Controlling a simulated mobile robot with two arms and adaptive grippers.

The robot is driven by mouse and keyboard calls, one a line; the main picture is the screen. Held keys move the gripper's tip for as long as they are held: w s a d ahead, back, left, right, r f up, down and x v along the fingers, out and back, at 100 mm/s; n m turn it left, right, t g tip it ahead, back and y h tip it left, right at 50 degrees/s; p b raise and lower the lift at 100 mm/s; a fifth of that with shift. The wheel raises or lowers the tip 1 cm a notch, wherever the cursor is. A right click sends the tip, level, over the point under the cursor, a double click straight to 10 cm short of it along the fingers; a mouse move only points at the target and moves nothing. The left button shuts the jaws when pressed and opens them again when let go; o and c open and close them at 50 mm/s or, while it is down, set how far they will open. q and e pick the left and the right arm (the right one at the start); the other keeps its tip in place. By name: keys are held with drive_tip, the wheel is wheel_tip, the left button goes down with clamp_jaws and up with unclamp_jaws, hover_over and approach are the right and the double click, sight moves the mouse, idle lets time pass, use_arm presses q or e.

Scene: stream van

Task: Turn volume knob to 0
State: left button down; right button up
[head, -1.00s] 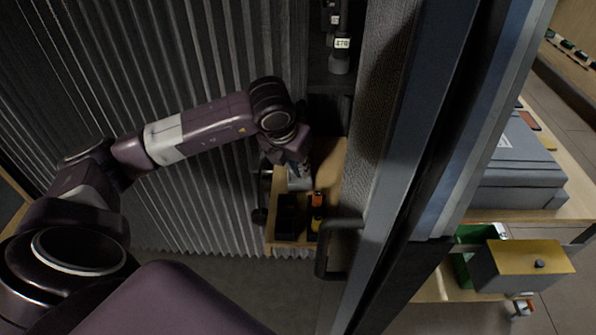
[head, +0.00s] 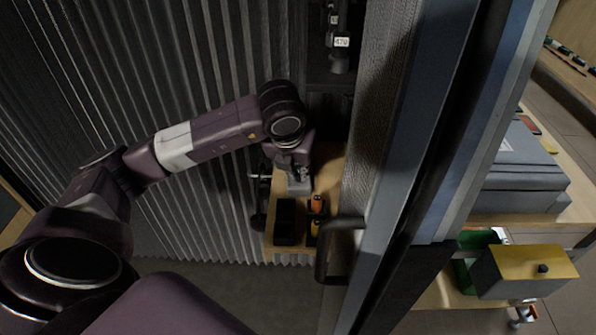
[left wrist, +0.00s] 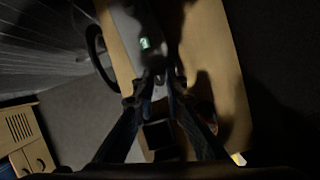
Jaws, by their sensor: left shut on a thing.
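A grey device (head: 300,187) sits on a wooden shelf (head: 327,168) beside the corrugated wall. In the left wrist view the device (left wrist: 126,24) is dark grey with a small lit green display (left wrist: 145,43). My left gripper (head: 297,175) is at the device, reaching down from above. In the left wrist view the left gripper (left wrist: 160,82) has its fingertips close together at the device's edge, shut on a small part that looks like the volume knob. The fingers and shadow hide most of the knob, so its setting cannot be read. My right gripper is not in view.
A black open box (head: 286,222) and small orange-topped items (head: 317,204) stand on the shelf near the device. A dark handle (head: 323,252) and a tall door frame (head: 400,150) are close on the right. A cart with a yellow-topped box (head: 525,262) stands beyond.

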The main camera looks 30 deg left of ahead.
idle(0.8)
use_arm(q)
drive_tip(key=c, duration=2)
unclamp_jaws()
drive_tip(key=shift+o, duration=0.2)
drive_tip(key=v, duration=1.2)
